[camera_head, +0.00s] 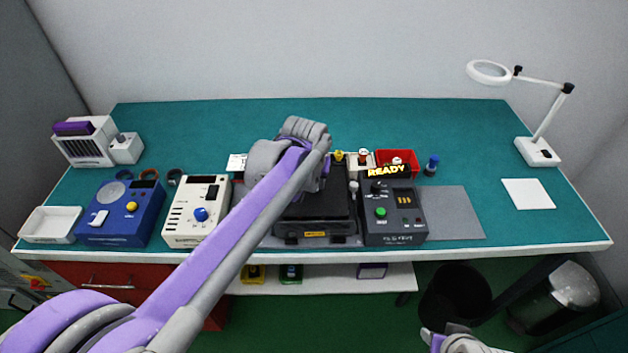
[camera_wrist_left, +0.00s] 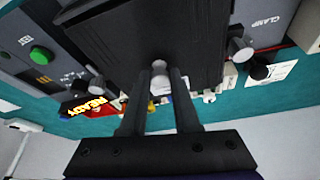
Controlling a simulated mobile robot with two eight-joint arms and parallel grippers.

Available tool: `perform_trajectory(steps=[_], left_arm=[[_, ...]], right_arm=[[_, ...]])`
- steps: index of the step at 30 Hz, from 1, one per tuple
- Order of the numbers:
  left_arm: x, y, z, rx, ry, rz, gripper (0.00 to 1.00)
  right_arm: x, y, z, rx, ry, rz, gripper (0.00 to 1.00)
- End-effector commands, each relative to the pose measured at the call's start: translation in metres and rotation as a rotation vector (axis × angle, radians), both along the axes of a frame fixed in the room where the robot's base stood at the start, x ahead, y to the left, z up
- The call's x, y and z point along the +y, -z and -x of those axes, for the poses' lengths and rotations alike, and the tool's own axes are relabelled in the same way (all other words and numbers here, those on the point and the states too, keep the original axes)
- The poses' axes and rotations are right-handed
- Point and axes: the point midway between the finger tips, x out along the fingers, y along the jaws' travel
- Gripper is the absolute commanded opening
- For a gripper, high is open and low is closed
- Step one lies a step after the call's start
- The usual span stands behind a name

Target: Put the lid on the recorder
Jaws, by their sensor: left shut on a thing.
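The black recorder (camera_head: 315,227) stands at the front middle of the bench, with a small yellow label on its front. A flat black lid (camera_wrist_left: 150,35) fills the top of the left wrist view. My left gripper (camera_wrist_left: 160,82) is shut on a small pale knob (camera_wrist_left: 160,68) at the lid's edge. In the head view my left arm reaches over the recorder and hides the fingers and part of its top. I cannot tell whether the lid sits fully on the recorder. My right gripper's fingers do not show; only part of that arm is at the bottom edge.
A dark grey box (camera_head: 395,222) with a green button and a "READY" sign (camera_head: 386,171) stands close on the right. A cream box (camera_head: 190,225) and blue box (camera_head: 118,215) are left. A red bin (camera_head: 411,158) is behind. A grey mat (camera_head: 456,212) lies clear.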

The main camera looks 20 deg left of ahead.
Motion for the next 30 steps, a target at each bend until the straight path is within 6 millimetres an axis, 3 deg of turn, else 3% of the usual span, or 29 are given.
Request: perform_trajectory(steps=[30], left_arm=[[0.0000,0.0071,0.0000,0.000,0.000,0.000,0.00]], right_arm=[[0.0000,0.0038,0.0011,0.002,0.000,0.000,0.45]])
